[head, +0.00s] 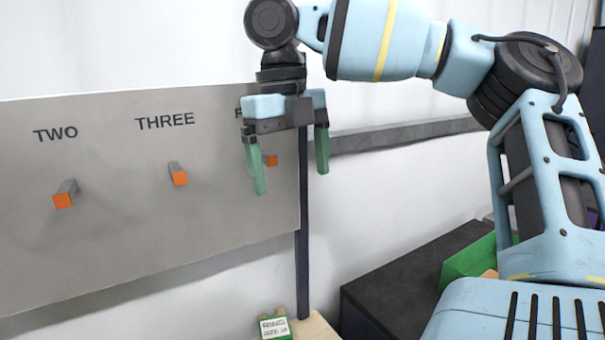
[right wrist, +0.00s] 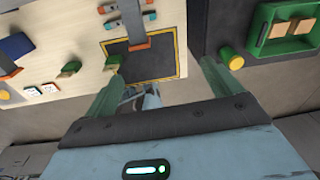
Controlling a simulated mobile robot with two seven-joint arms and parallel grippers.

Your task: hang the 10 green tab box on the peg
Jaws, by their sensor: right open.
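A small green box with a white label (head: 275,328) stands at the bottom of the head view, on the corner of a pale wooden top; its small print is hard to read. The grey board (head: 110,230) carries pegs with orange ends: one under TWO (head: 63,199), one under THREE (head: 179,177), and one (head: 271,160) under a word mostly hidden by my gripper. My right gripper (head: 291,181) is open and empty, fingers down, in front of the board's right edge, well above the box. Its green fingers also show in the right wrist view (right wrist: 163,67). My left gripper is out of view.
A green bin (head: 466,264) sits on a dark surface (head: 400,285) at the right. The right wrist view shows a pale tabletop (right wrist: 85,40) with several small items and a dark yellow-edged mat (right wrist: 160,66). A dark post (head: 303,260) stands at the board's right edge.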

